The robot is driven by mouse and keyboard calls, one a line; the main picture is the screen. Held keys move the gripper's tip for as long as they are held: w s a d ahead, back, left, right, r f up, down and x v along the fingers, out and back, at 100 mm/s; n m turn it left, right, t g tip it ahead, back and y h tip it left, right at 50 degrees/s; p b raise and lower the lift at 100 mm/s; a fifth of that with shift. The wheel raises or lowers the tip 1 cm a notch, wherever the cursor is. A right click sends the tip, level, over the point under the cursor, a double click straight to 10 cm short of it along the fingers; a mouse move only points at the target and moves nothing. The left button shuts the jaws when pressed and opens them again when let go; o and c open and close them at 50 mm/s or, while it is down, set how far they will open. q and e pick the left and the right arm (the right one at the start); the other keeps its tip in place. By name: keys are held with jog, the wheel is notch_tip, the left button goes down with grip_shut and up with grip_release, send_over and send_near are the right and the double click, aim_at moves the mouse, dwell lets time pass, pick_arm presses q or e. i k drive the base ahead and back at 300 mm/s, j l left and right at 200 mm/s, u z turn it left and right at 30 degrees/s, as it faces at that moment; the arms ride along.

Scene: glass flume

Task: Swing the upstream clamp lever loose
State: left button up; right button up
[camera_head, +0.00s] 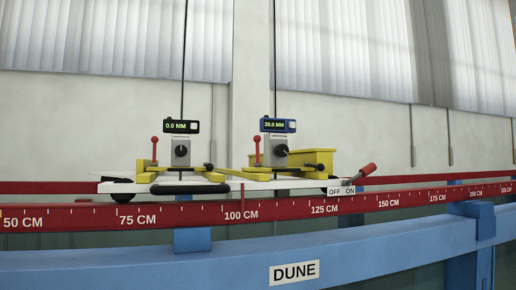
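A white carriage (230,186) sits on the red scale rail (180,214). Two small upright levers with red knobs stand on it, a left lever (154,149) and a right lever (257,149), each beside a grey gauge block with a black knob. A larger red-handled lever (360,173) slants up to the right at the carriage's right end, beside an OFF/ON label (341,190). I cannot tell which lever is the upstream clamp. Neither of my grippers is in view.
A black display reads 0.0 MM (181,126) and a blue one reads 20.0 MM (278,125); thin vertical rods rise behind them. A blue beam labelled DUNE (220,262) crosses the front.

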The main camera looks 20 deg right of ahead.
aim_at(257, 139)
jog(key=i+j, duration=0.65)
jog(key=i+z, duration=0.05)
jog(key=i, duration=0.05)
